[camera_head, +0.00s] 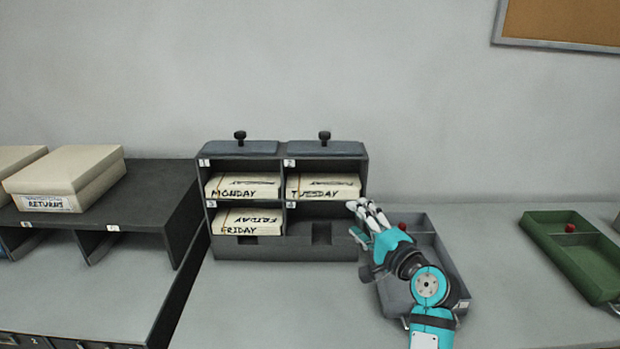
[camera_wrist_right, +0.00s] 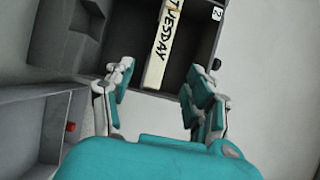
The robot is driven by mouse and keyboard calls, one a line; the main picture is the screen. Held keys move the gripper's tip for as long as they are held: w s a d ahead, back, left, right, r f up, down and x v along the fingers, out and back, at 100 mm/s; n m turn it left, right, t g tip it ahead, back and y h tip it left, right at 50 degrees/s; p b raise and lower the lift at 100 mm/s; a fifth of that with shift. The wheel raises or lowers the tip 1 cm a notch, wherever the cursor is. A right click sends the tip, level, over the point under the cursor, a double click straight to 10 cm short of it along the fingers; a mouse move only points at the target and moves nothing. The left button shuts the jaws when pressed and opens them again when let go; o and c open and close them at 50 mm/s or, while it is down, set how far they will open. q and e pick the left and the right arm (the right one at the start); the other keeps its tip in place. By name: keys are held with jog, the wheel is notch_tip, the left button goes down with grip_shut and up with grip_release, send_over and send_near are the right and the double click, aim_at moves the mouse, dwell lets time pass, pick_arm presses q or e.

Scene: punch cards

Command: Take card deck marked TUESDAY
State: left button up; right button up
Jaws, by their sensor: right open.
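The card deck marked TUESDAY (camera_head: 323,187) lies in the upper right compartment of the dark pigeonhole rack (camera_head: 287,240). It also shows in the right wrist view (camera_wrist_right: 157,62), ahead of the fingers. My right gripper (camera_head: 362,212) is at the rack's lower right front, open and empty. In the right wrist view its fingers (camera_wrist_right: 155,95) are spread apart, with the deck's end beyond the gap between them. I cannot tell the exact distance to the deck. My left gripper is not in view.
Decks marked MONDAY (camera_head: 243,187) and FRIDAY (camera_head: 248,221) fill the two left compartments; the lower right one looks empty. A grey tray (camera_head: 455,275) lies under my right arm. A green tray (camera_head: 566,255) is at right. A RETURNS box (camera_head: 66,180) stands on the left shelf.

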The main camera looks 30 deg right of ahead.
aim_at(331, 192)
jog(key=w+p, duration=0.1)
jog(key=w, duration=0.2)
jog(key=w+r+p, duration=0.1)
jog(key=w, duration=0.2)
jog(key=shift+w+d+r, duration=0.15)
jog(key=shift+w+d, duration=0.05)
jog(key=shift+w, duration=0.05)
jog(key=w, duration=0.3)
jog(key=shift+w+d+f, duration=0.15)
jog(key=shift+w+f, duration=0.05)
jog(key=shift+f, duration=0.05)
jog(key=shift+w+p, duration=0.4)
jog(key=shift+w, duration=0.4)
jog(key=w, duration=0.3)
jog(key=w+p, duration=0.1)
jog(key=shift+w+d+f, duration=0.2)
jog(key=shift+f, duration=0.1)
jog(key=shift+w, duration=0.25)
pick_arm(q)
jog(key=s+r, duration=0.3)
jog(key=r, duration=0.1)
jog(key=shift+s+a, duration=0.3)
pick_arm(e)
jog(key=shift+s, duration=0.1)
jog(key=shift+c, duration=0.4)
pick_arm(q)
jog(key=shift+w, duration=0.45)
pick_arm(e)
grip_shut()
